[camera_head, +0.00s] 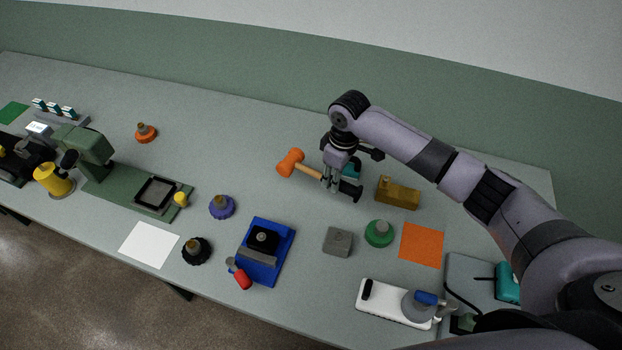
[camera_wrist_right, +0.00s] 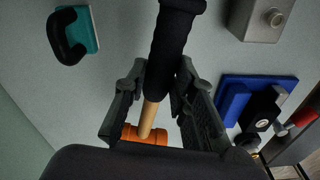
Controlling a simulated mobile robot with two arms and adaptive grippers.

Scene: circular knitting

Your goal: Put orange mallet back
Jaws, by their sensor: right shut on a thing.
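The orange mallet (camera_head: 290,162) is at the back middle of the table in the head view, its orange head to the left and its black grip to the right. My right gripper (camera_head: 328,182) is shut on its wooden handle. In the right wrist view, the mallet's black grip (camera_wrist_right: 175,45) runs between the fingers of my right gripper (camera_wrist_right: 155,95), with the orange head beyond, partly hidden. I cannot tell whether the mallet touches the table. My left gripper is out of view.
An orange square (camera_head: 422,245) lies flat and bare at the right. Near it are a brown block (camera_head: 397,193), a green round piece (camera_head: 379,233) and a grey block (camera_head: 338,241). A blue fixture (camera_head: 279,263) stands at the front middle. The table left of the mallet head is clear.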

